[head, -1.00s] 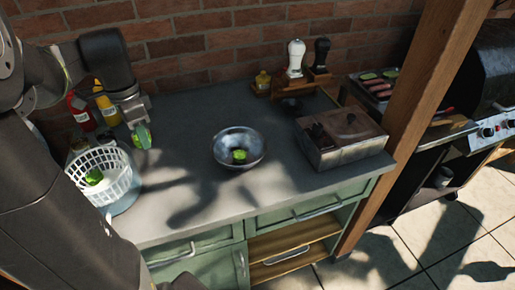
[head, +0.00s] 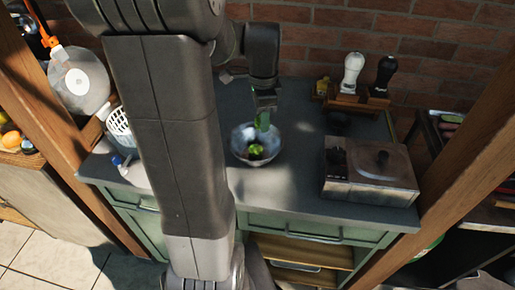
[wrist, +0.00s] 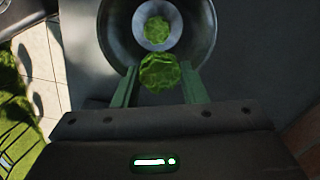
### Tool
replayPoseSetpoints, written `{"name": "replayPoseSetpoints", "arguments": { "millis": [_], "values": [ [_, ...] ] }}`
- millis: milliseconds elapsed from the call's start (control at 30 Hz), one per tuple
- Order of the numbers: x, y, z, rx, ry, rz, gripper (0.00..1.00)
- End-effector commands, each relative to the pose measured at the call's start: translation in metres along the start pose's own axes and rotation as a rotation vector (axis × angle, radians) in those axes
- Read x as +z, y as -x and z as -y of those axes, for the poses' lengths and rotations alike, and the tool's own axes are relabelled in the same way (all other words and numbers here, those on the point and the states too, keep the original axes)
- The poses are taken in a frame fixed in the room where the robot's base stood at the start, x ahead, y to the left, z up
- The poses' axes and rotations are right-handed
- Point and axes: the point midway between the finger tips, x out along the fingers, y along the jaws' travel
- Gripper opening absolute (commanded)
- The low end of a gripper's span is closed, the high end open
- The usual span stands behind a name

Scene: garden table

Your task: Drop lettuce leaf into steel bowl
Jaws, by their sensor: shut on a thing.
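The steel bowl (head: 240,152) stands on the dark counter, and its rim also shows in the wrist view (wrist: 208,25). A green lettuce leaf (wrist: 155,27) lies in the bottom of the bowl. My gripper (head: 263,124) is over the back part of the bowl, pointing down. In the wrist view my gripper (wrist: 157,82) is shut on a second lettuce leaf (wrist: 160,72), held between its two green fingers. This held leaf appears over the near side of the bowl there. In the head view the held leaf is hard to make out.
A white basket (head: 118,122) stands at the counter's left, partly hidden by my arm. A metal box with a lid (head: 370,170) stands right of the bowl. White and dark mills (head: 352,70) stand at the back near the brick wall. Wooden posts (head: 465,140) rise at both sides.

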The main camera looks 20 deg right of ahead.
Motion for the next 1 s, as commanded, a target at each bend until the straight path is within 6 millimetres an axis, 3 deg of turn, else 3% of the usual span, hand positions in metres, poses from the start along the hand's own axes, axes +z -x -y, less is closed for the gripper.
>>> {"name": "replayPoseSetpoints", "arguments": {
  "millis": [33, 300, 700, 733, 833, 1000],
  "values": [
    [0.000, -0.011, 0.000, 0.001, 0.000, 0.000, 0.18],
    [0.000, -0.042, 0.000, 0.002, 0.000, 0.000, 0.18],
    [0.000, -0.046, 0.000, 0.001, 0.000, 0.000, 0.18],
    [0.000, -0.046, 0.000, 0.001, 0.000, 0.000, 0.44],
    [0.000, -0.046, 0.000, 0.001, 0.000, 0.000, 0.64],
    [0.000, -0.046, 0.000, 0.001, 0.000, 0.000, 0.64]
  ]
}}
